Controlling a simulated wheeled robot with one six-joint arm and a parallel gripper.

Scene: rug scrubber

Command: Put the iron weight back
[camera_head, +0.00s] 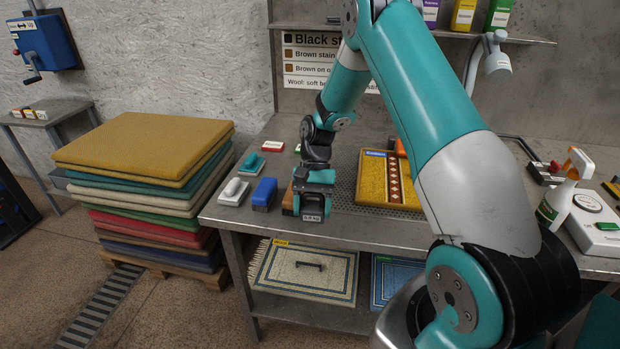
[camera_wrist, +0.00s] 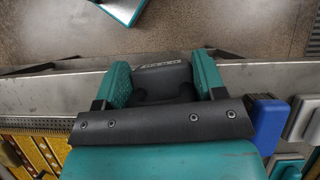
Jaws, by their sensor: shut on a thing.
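The iron weight (camera_head: 312,208) is a dark block with a small pale label, in the head view at the table's front edge. My gripper (camera_head: 314,188) is above it, with its teal fingers shut on its sides. In the wrist view the weight (camera_wrist: 160,82) sits between the two fingers (camera_wrist: 163,85), its label facing away from the wrist. I cannot tell whether its underside touches the table (camera_head: 345,228) or hangs just clear. Its lower part is hidden in the wrist view.
Left of the weight are a brown block (camera_head: 288,201), a blue brush (camera_head: 264,193) and a grey-white brush (camera_head: 234,191). A yellow patterned rug (camera_head: 372,180) lies to the right. A spray bottle (camera_head: 556,203) and scale (camera_head: 594,222) stand far right. Rugs lie on the lower shelf (camera_head: 300,314).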

